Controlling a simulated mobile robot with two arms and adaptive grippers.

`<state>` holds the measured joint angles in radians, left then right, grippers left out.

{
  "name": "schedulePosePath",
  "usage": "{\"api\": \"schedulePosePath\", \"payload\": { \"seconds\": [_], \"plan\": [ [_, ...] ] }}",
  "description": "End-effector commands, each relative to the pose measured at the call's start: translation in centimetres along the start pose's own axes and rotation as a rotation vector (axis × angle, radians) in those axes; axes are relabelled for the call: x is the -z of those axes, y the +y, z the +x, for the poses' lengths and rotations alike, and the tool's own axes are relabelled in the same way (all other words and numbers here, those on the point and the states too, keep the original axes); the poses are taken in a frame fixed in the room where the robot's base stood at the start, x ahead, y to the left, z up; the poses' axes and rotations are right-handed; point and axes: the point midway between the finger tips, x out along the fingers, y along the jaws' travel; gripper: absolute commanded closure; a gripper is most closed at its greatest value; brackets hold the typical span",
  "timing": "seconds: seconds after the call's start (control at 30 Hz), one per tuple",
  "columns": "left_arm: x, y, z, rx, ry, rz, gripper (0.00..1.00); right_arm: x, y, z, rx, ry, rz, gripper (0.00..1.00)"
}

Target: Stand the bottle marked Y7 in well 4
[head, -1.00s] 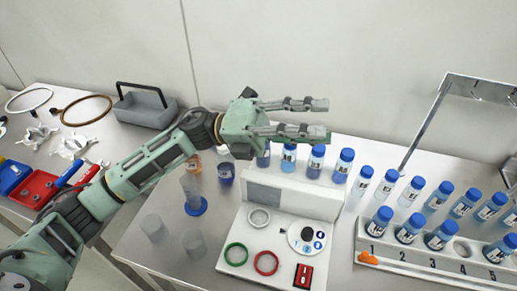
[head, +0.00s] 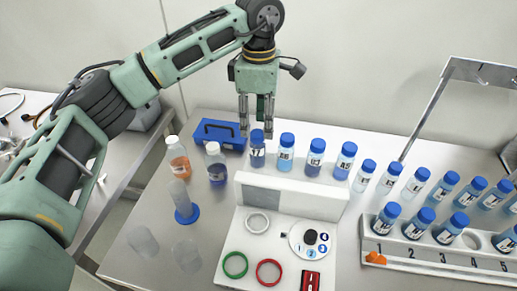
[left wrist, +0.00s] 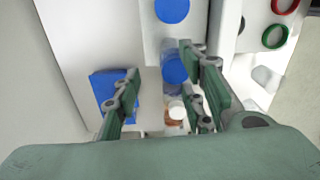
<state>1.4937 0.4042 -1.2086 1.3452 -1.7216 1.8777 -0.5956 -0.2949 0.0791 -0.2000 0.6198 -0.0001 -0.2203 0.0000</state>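The bottle whose label appears to read Y7 (head: 257,152) stands upright with a blue cap at the left end of a row behind the white console. My left gripper (head: 255,118) points down just above and behind it in the head view. In the left wrist view the left gripper (left wrist: 165,92) is open, with a blue cap (left wrist: 174,70) showing between its fingers; I cannot tell if they touch it. Well 4 (head: 473,241) is an empty hole in the numbered rack (head: 420,256) at right. Wells 1, 2, 3 and 5 hold blue-capped bottles. My right gripper is out of view.
A blue case (head: 219,134), an orange bottle (head: 178,158) and a white-capped bottle (head: 215,164) stand left of the row. A cylinder on a blue base (head: 187,214) is nearer. The white console (head: 290,196) and a metal frame (head: 428,108) lie toward the rack.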

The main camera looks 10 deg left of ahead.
Motion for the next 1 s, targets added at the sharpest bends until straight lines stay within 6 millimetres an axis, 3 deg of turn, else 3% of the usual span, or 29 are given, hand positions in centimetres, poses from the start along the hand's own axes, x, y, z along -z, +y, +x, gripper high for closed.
{"api": "schedulePosePath", "payload": {
  "seconds": [0.2,0.47,0.6,0.87,1.0],
  "plan": [
    [0.1,-0.1,2.1,0.002,0.001,0.000,0.62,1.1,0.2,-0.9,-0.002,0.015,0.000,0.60],
    [0.0,-0.1,5.8,0.004,0.000,0.000,0.62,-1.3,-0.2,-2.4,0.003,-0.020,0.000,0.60],
    [0.0,-0.1,7.1,0.001,-0.002,0.000,0.62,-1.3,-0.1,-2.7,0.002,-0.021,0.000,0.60],
    [0.0,0.0,7.5,0.000,-0.003,0.000,0.63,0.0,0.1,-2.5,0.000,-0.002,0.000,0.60],
    [0.0,0.0,7.5,0.000,-0.003,0.000,0.75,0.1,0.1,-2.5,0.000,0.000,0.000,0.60]
  ]
}}
